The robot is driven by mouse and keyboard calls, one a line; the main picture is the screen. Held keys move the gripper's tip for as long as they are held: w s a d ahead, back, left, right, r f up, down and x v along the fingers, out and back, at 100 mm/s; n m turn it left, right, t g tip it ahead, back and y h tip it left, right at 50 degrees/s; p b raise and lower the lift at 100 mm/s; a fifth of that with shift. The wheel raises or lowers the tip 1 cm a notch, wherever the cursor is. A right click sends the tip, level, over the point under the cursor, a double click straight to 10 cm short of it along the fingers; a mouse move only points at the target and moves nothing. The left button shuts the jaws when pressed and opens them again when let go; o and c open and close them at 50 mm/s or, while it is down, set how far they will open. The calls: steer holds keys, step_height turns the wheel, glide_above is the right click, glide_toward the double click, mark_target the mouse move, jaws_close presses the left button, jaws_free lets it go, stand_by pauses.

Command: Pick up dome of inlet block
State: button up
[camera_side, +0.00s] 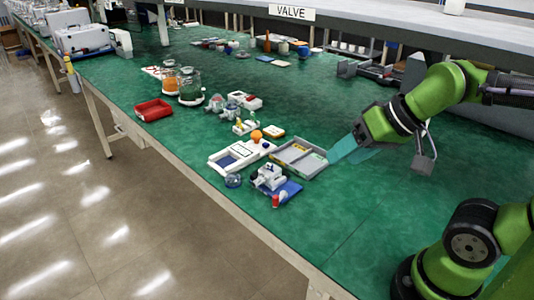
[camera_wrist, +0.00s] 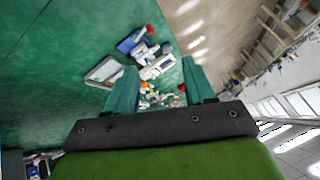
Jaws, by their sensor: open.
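A small clear, bluish dome-like piece (camera_side: 233,181) sits on the green table at the near corner of the white tray; I cannot tell for sure that it is the inlet block's dome. A grey and white block assembly (camera_side: 268,177) stands on a blue mat (camera_side: 291,189), right of that piece. My gripper (camera_side: 340,152) has teal fingers and is above the table, right of the grey tray, apart from these parts. In the wrist view my gripper (camera_wrist: 156,75) shows its two fingers spread with nothing held. The blue mat (camera_wrist: 128,43) also shows there, beyond the fingers.
A grey tray (camera_side: 300,158) and a white tray (camera_side: 222,168) lie side by side. An orange ball (camera_side: 256,135), a red bin (camera_side: 153,110) and glass jars (camera_side: 191,88) stand farther back. The table's front edge is close to the blue mat. The table right of the mat is clear.

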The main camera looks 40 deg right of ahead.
steer(key=shift+o, duration=0.7)
steer(key=n+g+h, duration=0.1)
steer(key=g+h, duration=0.2)
glide_toward(233, 177)
steer(key=x, duration=0.3)
steer(key=shift+w+a+f, duration=0.1)
steer(key=shift+a+f, duration=0.05)
steer(key=shift+a, duration=0.05)
steer(key=shift+x, duration=3)
steer(key=shift+d, duration=0.2)
steer(key=shift+c, duration=0.5)
